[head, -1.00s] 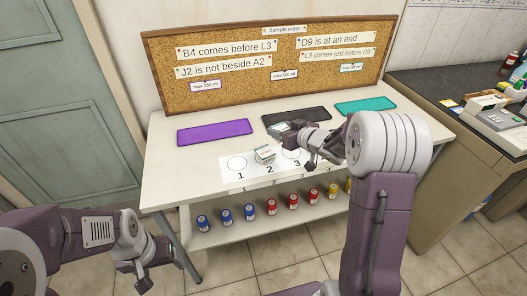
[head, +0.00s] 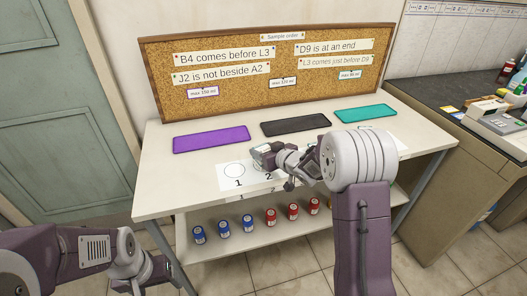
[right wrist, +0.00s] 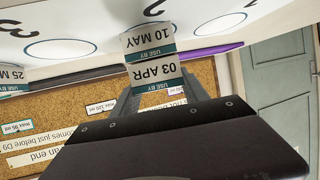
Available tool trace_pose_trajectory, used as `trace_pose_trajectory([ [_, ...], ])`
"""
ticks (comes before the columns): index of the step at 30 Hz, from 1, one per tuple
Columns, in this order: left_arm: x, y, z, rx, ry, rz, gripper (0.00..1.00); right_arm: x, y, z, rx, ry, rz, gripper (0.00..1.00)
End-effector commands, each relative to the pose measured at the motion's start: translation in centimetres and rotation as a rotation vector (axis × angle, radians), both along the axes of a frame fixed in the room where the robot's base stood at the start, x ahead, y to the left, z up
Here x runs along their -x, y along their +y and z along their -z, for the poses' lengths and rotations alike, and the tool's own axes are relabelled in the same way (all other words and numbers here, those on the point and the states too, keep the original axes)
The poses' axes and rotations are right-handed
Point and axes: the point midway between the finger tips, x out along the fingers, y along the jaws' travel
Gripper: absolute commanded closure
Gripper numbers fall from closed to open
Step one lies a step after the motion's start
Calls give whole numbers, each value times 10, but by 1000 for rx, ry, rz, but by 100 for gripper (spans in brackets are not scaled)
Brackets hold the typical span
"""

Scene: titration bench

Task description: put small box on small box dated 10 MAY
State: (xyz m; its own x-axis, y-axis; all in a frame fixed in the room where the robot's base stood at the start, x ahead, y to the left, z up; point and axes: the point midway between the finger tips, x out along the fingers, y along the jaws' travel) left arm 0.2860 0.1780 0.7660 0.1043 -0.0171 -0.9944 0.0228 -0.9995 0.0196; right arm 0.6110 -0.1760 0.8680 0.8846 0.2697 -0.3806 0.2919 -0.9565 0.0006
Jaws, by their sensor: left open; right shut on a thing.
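The small box dated 03 APR (right wrist: 155,76) is between the fingers of my right gripper (right wrist: 163,94), which is shut on it. The small box dated 10 MAY (right wrist: 150,40) shows directly beneath it in the upside-down right wrist view. Their edges meet in the picture; I cannot tell whether they touch or a slight gap remains. In the head view my right gripper (head: 264,154) is over the white strip near circle 2 and largely hides both boxes. My left gripper (head: 152,280) is open, low at the left, away from the bench.
Another small box dated 25 M… (right wrist: 12,78) stands at the left edge of the wrist view, its date cut off. Purple (head: 211,139), black (head: 296,125) and teal (head: 365,113) mats lie behind the strip. Several capped bottles (head: 249,222) stand on the lower shelf.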

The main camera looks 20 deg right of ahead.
Motion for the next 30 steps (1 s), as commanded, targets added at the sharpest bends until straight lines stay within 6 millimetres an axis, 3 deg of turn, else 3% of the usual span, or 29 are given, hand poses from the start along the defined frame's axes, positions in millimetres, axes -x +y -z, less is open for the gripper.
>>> trace_pose_trajectory([
  [2,0,0,3,0,0,0,26,0,0,4,-1,1,0,88],
  [3,0,0,2,0,0,0,26,0,0,3,-1,1,0,37],
  [4,0,0,2,0,0,0,26,0,0,3,-1,1,0,28],
  [5,0,0,2,0,0,0,26,0,0,3,0,1,0,26],
  [16,0,0,-3,0,0,0,26,2,-1,-4,0,0,0,26],
  [30,0,0,-22,0,0,0,26,89,-28,-42,0,1,3,26],
])
